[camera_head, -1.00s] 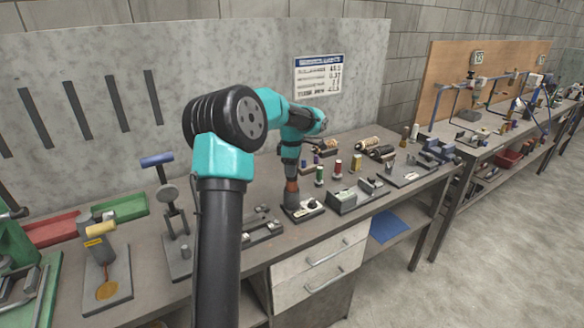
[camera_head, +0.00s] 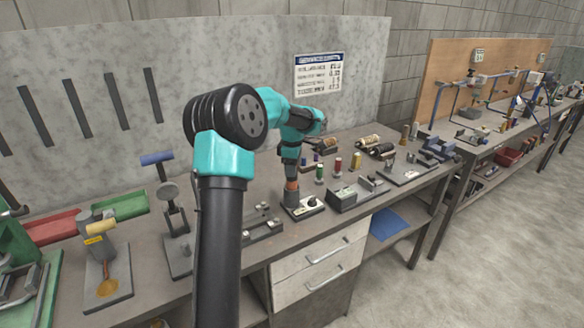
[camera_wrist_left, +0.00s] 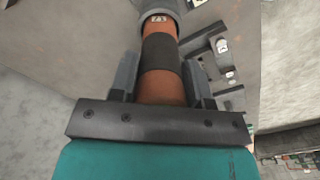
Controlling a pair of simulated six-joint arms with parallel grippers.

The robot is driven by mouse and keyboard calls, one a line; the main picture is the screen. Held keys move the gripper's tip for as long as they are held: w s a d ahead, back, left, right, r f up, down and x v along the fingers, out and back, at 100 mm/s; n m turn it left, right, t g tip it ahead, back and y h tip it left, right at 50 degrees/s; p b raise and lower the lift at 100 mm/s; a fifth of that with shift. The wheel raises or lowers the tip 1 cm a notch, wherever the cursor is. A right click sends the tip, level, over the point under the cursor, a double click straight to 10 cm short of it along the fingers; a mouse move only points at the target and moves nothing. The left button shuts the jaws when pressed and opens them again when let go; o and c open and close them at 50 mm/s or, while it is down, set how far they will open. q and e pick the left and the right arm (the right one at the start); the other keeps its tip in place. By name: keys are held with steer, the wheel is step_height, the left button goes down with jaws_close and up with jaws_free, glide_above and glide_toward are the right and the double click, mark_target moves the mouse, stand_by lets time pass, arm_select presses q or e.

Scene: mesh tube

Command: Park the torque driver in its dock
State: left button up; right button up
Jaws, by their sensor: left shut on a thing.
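The torque driver (camera_head: 291,185) has an orange grip, which shows in the wrist view with a black band (camera_wrist_left: 161,54). My left gripper (camera_head: 291,171) is shut on it and holds it upright, with fingers on both sides of the orange grip in the wrist view (camera_wrist_left: 160,82). Below the orange part is a grey cylinder (camera_head: 291,198), at the left end of a small grey base (camera_head: 305,211) with a dark knob. This base looks like the dock. I cannot tell whether the cylinder is part of the driver or of the dock. My right gripper is out of view.
A grey box fixture (camera_head: 343,199) stands close right of the base. Thread spools, such as a green one (camera_head: 320,173), stand behind. A slotted grey plate (camera_head: 262,224) lies to the left. The bench's front edge and drawers (camera_head: 320,262) are in front.

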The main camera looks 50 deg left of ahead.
arm_select(q)
steer(key=o, duration=1.2)
steer(key=shift+f, duration=0.1)
step_height(320, 180, up, 18)
steer(key=shift+f, duration=0.25)
